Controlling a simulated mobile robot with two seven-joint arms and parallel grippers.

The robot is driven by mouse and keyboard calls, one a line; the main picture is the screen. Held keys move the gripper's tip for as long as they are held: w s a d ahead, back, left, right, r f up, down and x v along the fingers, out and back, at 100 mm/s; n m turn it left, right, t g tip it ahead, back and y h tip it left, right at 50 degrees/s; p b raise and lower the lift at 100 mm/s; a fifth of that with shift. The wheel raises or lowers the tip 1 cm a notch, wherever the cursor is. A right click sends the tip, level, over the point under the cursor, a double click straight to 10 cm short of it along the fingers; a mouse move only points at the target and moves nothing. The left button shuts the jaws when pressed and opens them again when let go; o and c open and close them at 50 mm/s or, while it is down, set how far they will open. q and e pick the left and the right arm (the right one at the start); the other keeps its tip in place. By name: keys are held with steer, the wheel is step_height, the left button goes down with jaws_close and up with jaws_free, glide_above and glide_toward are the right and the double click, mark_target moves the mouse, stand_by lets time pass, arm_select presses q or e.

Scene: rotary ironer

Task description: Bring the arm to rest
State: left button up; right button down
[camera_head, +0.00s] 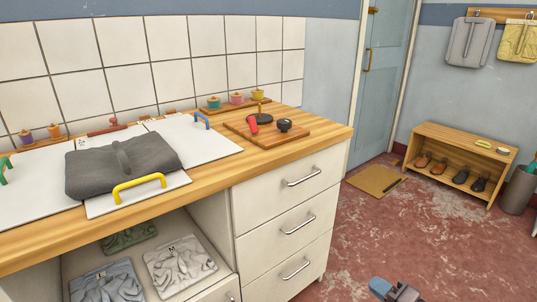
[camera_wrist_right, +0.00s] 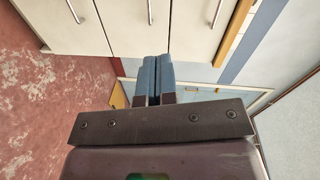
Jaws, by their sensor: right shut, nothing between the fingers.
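My right gripper (camera_head: 381,287) shows at the bottom edge of the head view, low over the red floor and apart from the counter. In the right wrist view its two blue fingers (camera_wrist_right: 156,78) lie together, with nothing between them. My left gripper is in neither view. A folded dark grey cloth (camera_head: 90,172) lies on white boards on the wooden counter (camera_head: 225,167). One board has a yellow handle (camera_head: 139,186), and others have blue and green handles.
White drawers (camera_head: 290,180) with metal handles stand under the counter, beside an open shelf with folded cloths (camera_head: 178,268). A wooden board (camera_head: 268,132) with small dark items lies on the counter. A shoe rack (camera_head: 458,152) and a grey bin (camera_head: 517,190) stand at right.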

steer(key=s+d+f+n+g+h, duration=0.25)
steer(key=s+n, duration=0.25)
steer(key=s, duration=0.5)
steer(key=s+d+f+n+g+h, duration=0.15)
steer(key=s+f+n, duration=0.3)
steer(key=s, duration=0.55)
steer(key=s+d+r+n+g+h, duration=0.1)
steer(key=s+d+r+n+h, duration=0.15)
steer(key=s+n, duration=0.45)
steer(key=s+d+r+n+g+h, duration=0.1)
steer(key=s+d+r+n+h, duration=0.2)
steer(key=s, duration=0.8)
steer(key=a+f+m+t, duration=0.2)
steer(key=a+m, duration=0.7)
steer(key=a, duration=0.1)
arm_select(q)
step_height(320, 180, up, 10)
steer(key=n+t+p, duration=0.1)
steer(key=p, duration=1.1)
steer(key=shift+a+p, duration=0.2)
steer(key=shift+p, duration=0.2)
arm_select(e)
step_height(320, 180, up, 10)
steer(key=t, duration=0.1)
steer(key=shift+w+d+m, duration=0.2)
steer(key=shift+w+m, duration=0.15)
